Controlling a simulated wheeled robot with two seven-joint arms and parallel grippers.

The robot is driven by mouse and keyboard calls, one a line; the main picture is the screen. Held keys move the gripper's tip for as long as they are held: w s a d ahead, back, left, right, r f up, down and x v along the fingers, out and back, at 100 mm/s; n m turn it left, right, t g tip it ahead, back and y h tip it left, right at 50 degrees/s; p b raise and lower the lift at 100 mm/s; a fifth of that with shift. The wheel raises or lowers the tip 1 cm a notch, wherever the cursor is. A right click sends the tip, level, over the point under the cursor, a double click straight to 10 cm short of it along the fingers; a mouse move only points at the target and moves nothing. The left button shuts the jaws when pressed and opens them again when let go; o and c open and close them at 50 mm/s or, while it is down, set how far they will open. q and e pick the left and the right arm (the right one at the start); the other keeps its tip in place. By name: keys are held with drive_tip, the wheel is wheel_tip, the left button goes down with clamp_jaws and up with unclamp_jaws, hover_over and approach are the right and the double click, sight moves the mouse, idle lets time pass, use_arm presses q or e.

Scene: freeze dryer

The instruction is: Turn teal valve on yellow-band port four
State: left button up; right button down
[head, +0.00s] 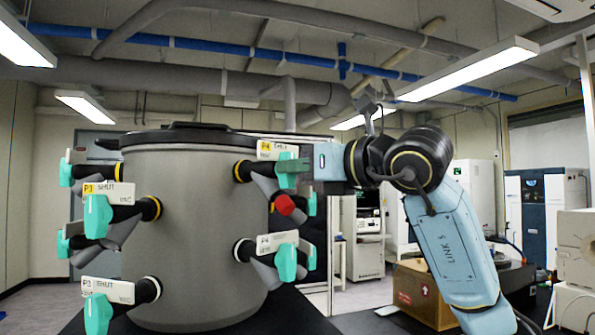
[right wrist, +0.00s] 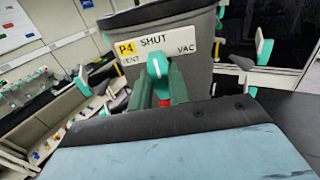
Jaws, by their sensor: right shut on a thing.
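The yellow-band port four (head: 243,171) is on the upper right side of the grey drum. Its plate (head: 268,150) has a yellow P4 tag, and in the right wrist view the plate (right wrist: 168,43) reads SHUT, with VENT at left and VAC at right. My right gripper (head: 296,172) reaches in from the right at this port. In the right wrist view the right gripper (right wrist: 159,85) has its two green fingers on either side of the teal valve (right wrist: 157,64), shut on it. The fingers partly hide the handle. My left gripper is not in view.
The grey drum (head: 195,240) carries several other teal-handled ports, including a white-tagged P4 (head: 285,262) just below and a yellow-tagged P3 (head: 97,215) at left. A red part (head: 284,205) hangs under the gripped port. A cardboard box (head: 425,297) stands at right.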

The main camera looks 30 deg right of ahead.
idle(0.5)
drive_tip(key=c, duration=1.3)
unclamp_jaws()
drive_tip(key=shift+s, duration=0.15)
drive_tip(key=b+v, duration=0.3)
drive_tip(key=v, duration=1)
drive_tip(key=shift+s, duration=0.15)
